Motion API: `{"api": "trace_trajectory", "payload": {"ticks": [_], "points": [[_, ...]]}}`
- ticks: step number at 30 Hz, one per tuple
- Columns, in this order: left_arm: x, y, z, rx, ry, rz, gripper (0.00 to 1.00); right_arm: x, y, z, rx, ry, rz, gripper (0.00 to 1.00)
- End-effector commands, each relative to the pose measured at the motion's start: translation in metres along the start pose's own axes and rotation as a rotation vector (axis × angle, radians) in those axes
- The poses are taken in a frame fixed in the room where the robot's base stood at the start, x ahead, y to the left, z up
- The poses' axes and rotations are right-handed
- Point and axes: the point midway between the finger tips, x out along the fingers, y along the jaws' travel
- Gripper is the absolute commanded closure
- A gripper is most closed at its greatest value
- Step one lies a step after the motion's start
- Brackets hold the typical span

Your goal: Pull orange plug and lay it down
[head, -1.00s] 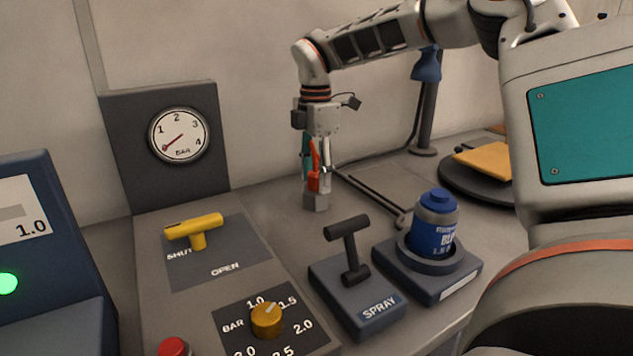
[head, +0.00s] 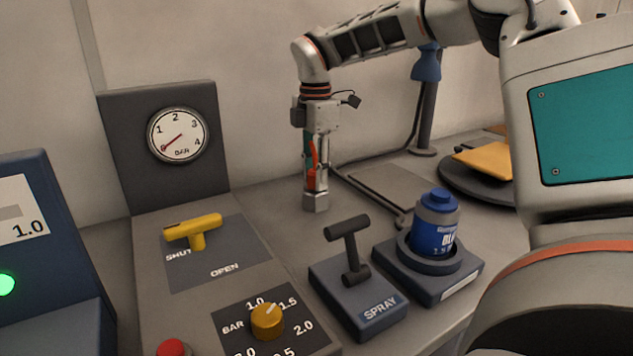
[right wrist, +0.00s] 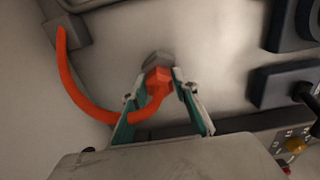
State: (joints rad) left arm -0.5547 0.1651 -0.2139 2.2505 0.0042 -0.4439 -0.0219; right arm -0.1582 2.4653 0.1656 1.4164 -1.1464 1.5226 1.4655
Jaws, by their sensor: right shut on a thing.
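The orange plug (head: 312,179) is upright at the back of the bench, against a small grey block (head: 315,202) below it. My right gripper (head: 317,186) points straight down and is shut on the plug. In the right wrist view the plug (right wrist: 158,79) sits between the fingertips, touching the grey block (right wrist: 158,58) beyond it. An orange cable (right wrist: 75,90) loops from the plug to a grey box (right wrist: 68,32). How deep the plug sits in the block is hidden. My left gripper is not in view.
A black lever on a SPRAY base (head: 358,295) and a blue canister (head: 434,225) in its holder stand in front. A panel with a yellow handle (head: 193,230) is to the left. A flat grey plate (head: 395,190) lies right of the plug.

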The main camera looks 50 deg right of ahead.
Motion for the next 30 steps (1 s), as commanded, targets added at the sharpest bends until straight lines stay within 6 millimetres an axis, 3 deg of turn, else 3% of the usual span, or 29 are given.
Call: {"api": "trace_trajectory", "payload": {"ticks": [30], "points": [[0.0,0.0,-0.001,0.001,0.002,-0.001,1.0,-0.038,0.0,0.0,0.001,-0.001,0.003,1.0]]}}
